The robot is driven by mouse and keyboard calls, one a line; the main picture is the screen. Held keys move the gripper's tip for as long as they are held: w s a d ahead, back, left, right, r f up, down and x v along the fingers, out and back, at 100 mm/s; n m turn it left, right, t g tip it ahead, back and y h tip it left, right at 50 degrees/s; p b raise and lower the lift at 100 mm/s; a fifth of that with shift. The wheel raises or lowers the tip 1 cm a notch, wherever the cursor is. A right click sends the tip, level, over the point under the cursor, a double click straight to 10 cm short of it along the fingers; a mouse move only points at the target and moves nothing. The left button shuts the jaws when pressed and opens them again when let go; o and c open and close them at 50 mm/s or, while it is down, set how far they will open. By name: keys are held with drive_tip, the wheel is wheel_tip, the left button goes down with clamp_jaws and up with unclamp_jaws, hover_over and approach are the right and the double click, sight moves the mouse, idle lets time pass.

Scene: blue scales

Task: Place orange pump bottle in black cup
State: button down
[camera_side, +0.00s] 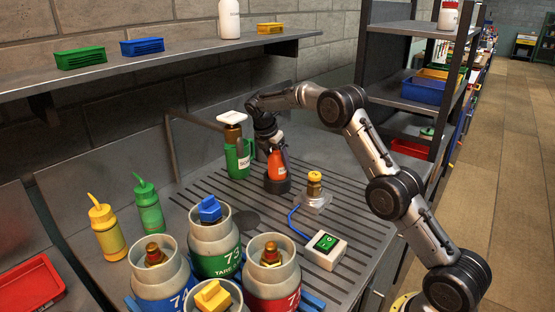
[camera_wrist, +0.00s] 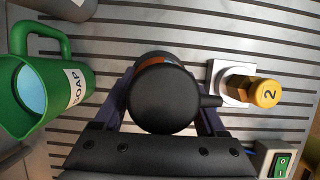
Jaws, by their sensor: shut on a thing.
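The orange pump bottle (camera_side: 277,165) stands upright in the side view, with its lower end inside the black cup (camera_side: 277,186) on the slatted worktop. My gripper (camera_side: 270,140) is above the cup, shut on the upper part of the bottle. In the wrist view, the bottle's round black pump top (camera_wrist: 165,98) sits between the fingers of my gripper (camera_wrist: 165,105), its spout pointing right. Only a thin orange sliver shows past it. The pump top hides most of the bottle and the cup there. I cannot tell whether the bottle touches the cup's bottom.
A green mug labelled SOAP (camera_side: 238,160) stands close left of the bottle. A small yellow-capped piece on a pale base (camera_side: 314,190) and a green switch box (camera_side: 326,251) stand to the right. Several numbered canisters (camera_side: 213,245) crowd the front. A shelf (camera_side: 150,72) overhangs the back left.

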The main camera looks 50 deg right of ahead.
unclamp_jaws()
drive_tip(key=v, duration=1.1)
drive_tip(key=s+a+r+m+t+y, duration=0.1)
drive_tip(key=s+a+r+m, duration=0.3)
drive_tip(key=s+a+r, duration=0.3)
drive_tip(key=s+a+r+m+t+y, duration=0.1)
drive_tip(key=s+a+r+m, duration=0.1)
drive_tip(key=s, duration=0.4)
drive_tip(key=s+a+r+m+t, duration=0.1)
drive_tip(key=s+a+r+m, duration=0.15)
drive_tip(key=s, duration=0.35)
drive_tip(key=s+a+f+m+t, duration=0.1)
drive_tip(key=s+a+f+m, duration=0.1)
drive_tip(key=s, duration=0.5)
drive_tip(key=s+a+f+m+y, duration=0.1)
drive_tip(key=s+a+f+m, duration=0.1)
drive_tip(key=s+f+m, duration=0.2)
drive_tip(key=s+a+f+m+t+y, duration=0.1)
drive_tip(key=s+a+f+m, duration=0.1)
drive_tip(key=s, duration=0.7)
drive_tip(key=shift+s+a+f+m+t, duration=0.25)
drive_tip(key=shift+s+f+m+t, duration=0.05)
drive_tip(key=shift+f+m, duration=0.5)
